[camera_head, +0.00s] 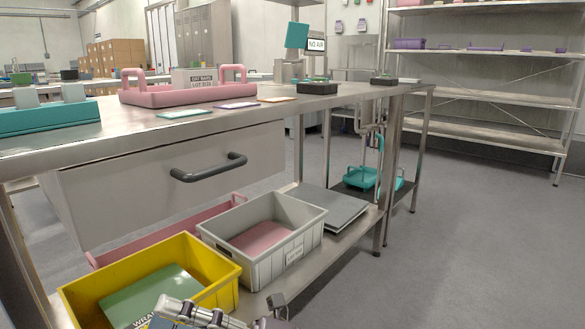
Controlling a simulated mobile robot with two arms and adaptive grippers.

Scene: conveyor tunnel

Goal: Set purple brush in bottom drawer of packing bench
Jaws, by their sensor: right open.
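The packing bench (345,97) is a long steel table with a shelf below. A grey drawer (170,170) with a dark curved handle (208,168) sits under its top at the left. It looks shut, and I see no second drawer below it. I cannot pick out a purple brush for certain. Small purple things (486,48) lie on the far rack, too small to identify. My right gripper (278,309) is at the bottom edge, partly cut off, open, in front of the lower shelf bins. My left gripper is not in view.
A yellow bin (228,278), a grey bin (307,233) and a grey flat panel (338,207) are on the lower shelf. A pink tray (190,96) and a teal holder (40,119) stand on the bench. The floor at right is clear before the rack (490,64).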

